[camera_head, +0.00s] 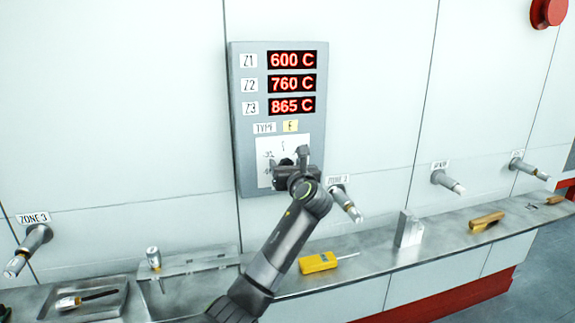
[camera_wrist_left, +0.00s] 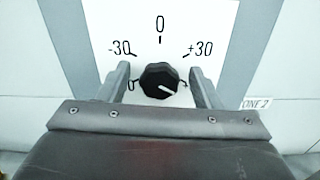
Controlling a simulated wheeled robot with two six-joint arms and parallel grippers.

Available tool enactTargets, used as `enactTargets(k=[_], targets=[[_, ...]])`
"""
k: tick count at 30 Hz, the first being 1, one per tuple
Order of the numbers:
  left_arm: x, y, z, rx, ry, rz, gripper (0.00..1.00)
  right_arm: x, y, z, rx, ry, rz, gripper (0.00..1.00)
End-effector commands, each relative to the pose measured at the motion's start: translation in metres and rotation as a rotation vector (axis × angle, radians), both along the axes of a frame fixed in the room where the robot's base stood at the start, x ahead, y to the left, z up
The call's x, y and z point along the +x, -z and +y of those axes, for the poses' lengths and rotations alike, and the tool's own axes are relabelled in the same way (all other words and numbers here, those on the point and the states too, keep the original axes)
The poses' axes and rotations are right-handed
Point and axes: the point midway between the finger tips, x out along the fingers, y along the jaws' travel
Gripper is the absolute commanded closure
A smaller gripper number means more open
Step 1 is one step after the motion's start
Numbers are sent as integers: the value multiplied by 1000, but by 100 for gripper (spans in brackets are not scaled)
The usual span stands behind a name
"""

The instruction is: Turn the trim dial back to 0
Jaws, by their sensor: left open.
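The trim dial (camera_wrist_left: 158,76) is a black faceted knob on a white scale plate (camera_wrist_left: 205,22) in the left wrist view. Its white pointer line aims right and slightly down, past the +30 mark. The 0 mark is straight above the knob and -30 is at upper left. My left gripper (camera_wrist_left: 160,70) is open, with one finger on each side of the knob and gaps visible between. In the head view my left gripper (camera_head: 293,160) is in front of the plate (camera_head: 265,150) and hides the knob. My right gripper is not in view.
The grey panel (camera_head: 240,120) above shows red readouts of 600 C, 760 C and 865 C. A probe fitting (camera_head: 345,203) sticks out at lower right of it.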

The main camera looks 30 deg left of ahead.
Motion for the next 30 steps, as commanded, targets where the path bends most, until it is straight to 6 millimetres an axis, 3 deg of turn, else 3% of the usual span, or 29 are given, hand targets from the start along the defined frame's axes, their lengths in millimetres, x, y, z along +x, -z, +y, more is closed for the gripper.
enactTargets(k=[6, 16, 30], targets=[[0, 0, 0, 0, 0, 0, 42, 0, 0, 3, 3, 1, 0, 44], [0, 0, 0, 1, 0, 1, 85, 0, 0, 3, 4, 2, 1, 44], [-1, 0, 0, -77, 0, -87, 86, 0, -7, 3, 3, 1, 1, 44]])
